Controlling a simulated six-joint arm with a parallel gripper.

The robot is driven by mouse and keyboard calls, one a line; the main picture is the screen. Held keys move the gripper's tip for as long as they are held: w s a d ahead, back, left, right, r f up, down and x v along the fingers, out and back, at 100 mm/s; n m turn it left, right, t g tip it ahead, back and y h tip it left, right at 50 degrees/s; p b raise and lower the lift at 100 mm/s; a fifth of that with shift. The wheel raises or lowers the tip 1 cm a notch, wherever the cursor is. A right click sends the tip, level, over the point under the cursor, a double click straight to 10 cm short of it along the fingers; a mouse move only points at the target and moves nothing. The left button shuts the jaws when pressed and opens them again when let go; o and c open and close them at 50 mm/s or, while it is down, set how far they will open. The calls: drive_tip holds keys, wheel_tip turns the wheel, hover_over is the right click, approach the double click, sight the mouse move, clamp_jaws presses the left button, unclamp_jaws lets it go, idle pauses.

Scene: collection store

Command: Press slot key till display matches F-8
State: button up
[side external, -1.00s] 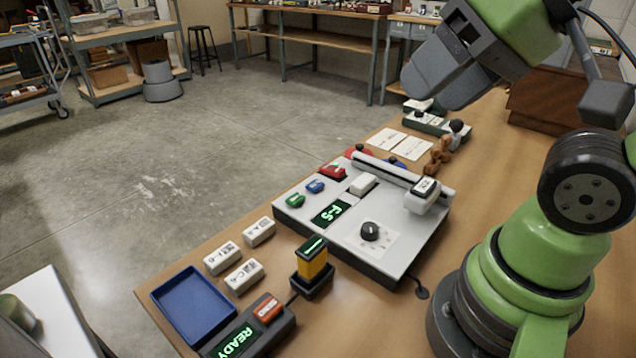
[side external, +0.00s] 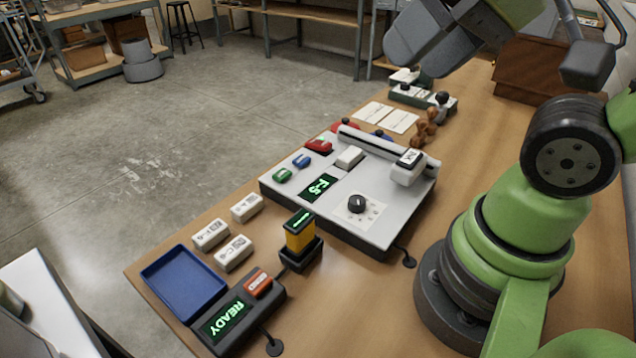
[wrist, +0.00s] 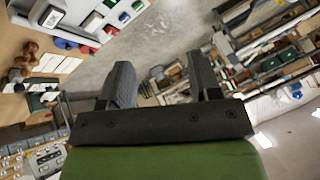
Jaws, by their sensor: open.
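The grey-white control panel (side external: 336,222) stands on the wooden table, with a lit green display (side external: 319,188) that appears to read F-5. Green (side external: 282,175), blue (side external: 301,160) and red (side external: 319,145) keys line its left edge, and a white key (side external: 349,158) sits beside the display. I cannot read which is the slot key. My gripper (side external: 440,40) is open and empty, high above the table behind the panel. In the wrist view its two fingers (wrist: 162,80) are apart with nothing between them, and the panel shows only partly at upper left.
The panel also bears a black knob (side external: 357,203) and a rail with a white head (side external: 409,167). Nearer are a yellow-black block in a stand (side external: 300,235), white labelled blocks (side external: 211,234), a blue tray (side external: 184,283) and a READY box (side external: 272,307). Cards and a brown figure lie beyond.

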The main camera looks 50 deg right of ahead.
idle(0.4)
clamp_jaws()
idle(1.6)
